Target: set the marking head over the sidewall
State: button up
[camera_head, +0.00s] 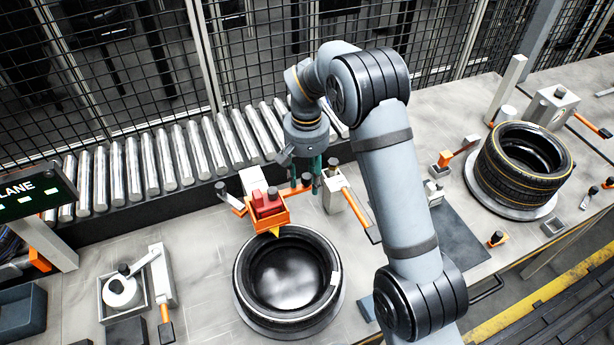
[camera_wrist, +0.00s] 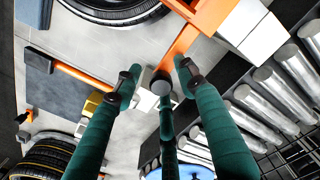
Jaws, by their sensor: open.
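The marking head (camera_head: 265,203) is an orange and red block with a yellow pointer. In the head view its pointer is at the far edge of the near tyre (camera_head: 243,276), which lies flat with its sidewall up. An orange bar runs right from the block; it also shows in the wrist view (camera_wrist: 182,44). My gripper (camera_head: 314,184) points down at the bar's right end, its teal fingers open. In the wrist view, the fingers (camera_wrist: 157,78) spread around a dark round knob (camera_wrist: 160,85). I cannot tell whether they touch it. Part of the tyre shows at the top there.
A roller conveyor (camera_head: 150,165) and mesh fence run behind the bench. Right of the gripper stands a pale post with an orange lever (camera_head: 354,207). Stacked tyres (camera_head: 503,178) stand at the right. A tray with a white pot (camera_head: 122,291) is at the left.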

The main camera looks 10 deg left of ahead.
jog(key=shift+r, duration=0.1)
notch_tip(320, 180, up, 12)
dwell(0.6)
dwell(0.4)
